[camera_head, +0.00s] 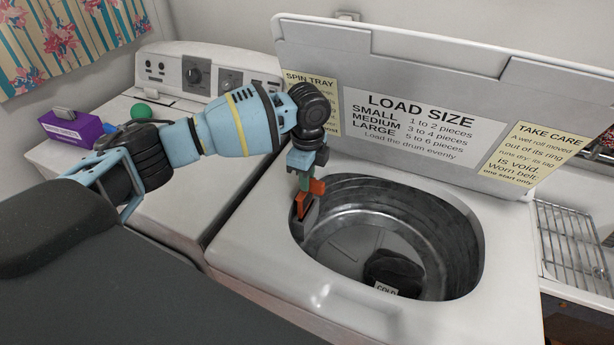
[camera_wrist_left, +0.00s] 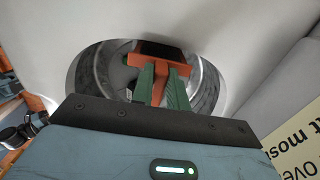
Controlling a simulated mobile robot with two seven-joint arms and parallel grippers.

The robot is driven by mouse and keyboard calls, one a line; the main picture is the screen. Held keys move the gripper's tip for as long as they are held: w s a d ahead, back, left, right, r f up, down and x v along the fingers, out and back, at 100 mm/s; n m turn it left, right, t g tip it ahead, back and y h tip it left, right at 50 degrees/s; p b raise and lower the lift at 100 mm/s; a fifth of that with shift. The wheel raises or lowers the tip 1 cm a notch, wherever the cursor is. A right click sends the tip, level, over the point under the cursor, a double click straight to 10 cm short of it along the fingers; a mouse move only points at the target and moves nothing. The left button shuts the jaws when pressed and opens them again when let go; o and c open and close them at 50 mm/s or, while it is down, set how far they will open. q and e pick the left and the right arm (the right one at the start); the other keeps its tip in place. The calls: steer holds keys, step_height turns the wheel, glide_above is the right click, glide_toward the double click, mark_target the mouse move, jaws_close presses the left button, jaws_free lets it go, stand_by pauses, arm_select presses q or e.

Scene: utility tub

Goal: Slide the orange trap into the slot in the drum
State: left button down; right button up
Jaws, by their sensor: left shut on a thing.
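My left gripper (camera_head: 306,182) is over the left rim of the drum (camera_head: 455,235), pointing down. Its green fingers (camera_wrist_left: 160,88) are shut on the orange trap (camera_wrist_left: 160,64). In the head view the orange trap (camera_head: 317,187) shows beside and below the fingers. A grey holder (camera_head: 309,220) on the drum's left wall, apparently the slot, lies right under the trap. In the wrist view a dark rectangle (camera_wrist_left: 160,48) lies against the trap's wide end. I cannot tell whether the trap is inside the slot or only touching it. My right gripper is not in view.
A black bundle (camera_head: 393,270) with a "COLD" label lies in the drum's bottom. The raised lid (camera_head: 420,115) stands behind the opening. A purple box (camera_head: 72,128) and a green ball (camera_head: 141,111) sit on the left machine. A wire rack (camera_head: 572,235) is at right.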

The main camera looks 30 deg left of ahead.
mark_target(307, 199)
arm_select(q)
steer(key=shift+f, duration=0.3)
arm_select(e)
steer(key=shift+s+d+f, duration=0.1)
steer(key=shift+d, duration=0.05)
arm_select(q)
steer(key=shift+f, duration=0.9)
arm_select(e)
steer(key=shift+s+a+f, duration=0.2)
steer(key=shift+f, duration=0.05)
arm_select(q)
steer(key=shift+f+b, duration=0.3)
steer(key=shift+f, duration=0.15)
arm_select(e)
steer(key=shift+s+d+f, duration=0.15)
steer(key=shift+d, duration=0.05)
arm_select(q)
steer(key=shift+f, duration=0.9)
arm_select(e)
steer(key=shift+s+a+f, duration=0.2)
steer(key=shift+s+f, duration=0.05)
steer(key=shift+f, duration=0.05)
arm_select(q)
steer(key=shift+f+b, duration=0.3)
steer(key=shift+f, duration=0.15)
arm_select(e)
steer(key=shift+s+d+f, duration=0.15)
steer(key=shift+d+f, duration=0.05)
